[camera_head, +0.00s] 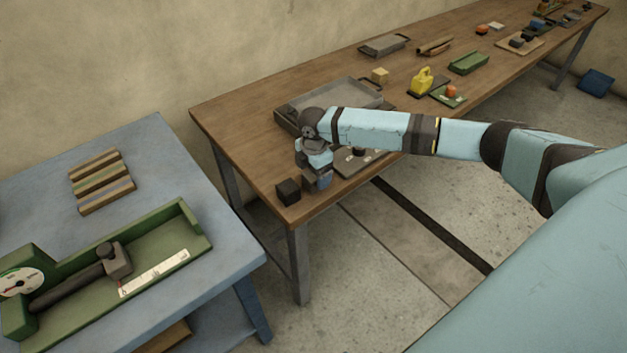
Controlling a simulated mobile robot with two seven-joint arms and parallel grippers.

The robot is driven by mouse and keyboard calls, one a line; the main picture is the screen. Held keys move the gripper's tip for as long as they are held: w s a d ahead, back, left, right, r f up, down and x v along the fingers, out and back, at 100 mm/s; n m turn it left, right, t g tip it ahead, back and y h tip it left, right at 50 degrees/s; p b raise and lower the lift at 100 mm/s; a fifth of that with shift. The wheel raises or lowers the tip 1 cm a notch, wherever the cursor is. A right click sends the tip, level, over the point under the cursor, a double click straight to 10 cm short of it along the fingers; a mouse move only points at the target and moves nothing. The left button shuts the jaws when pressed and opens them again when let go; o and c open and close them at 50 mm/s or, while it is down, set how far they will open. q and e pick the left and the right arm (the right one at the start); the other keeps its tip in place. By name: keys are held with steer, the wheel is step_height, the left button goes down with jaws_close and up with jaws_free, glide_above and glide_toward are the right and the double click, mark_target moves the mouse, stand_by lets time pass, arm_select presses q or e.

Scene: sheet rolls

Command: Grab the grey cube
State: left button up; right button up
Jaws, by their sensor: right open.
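A small dark grey cube (288,190) sits on the wooden table near its front left corner. My right arm reaches in from the right, and its gripper (316,182) points down just right of the cube. The gripper is open. The cube is beside it, with a narrow gap or light contact; I cannot tell which. The fingertips are small and partly hidden by the wrist, so I cannot see clearly between them. My left gripper is not in view.
The wooden table (240,130) carries a grey tray (345,92) behind my wrist, a tan block (380,75) and a yellow container (422,82). A lower blue table (150,150) at left holds a green tray (190,225) and striped strips (102,180). A gap separates the tables.

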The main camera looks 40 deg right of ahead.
mark_target(314, 179)
step_height(314, 179, down, 4)
steer(key=shift+r, duration=0.25)
steer(key=c, duration=1)
steer(key=shift+c, duration=0.3)
steer(key=shift+r, duration=0.15)
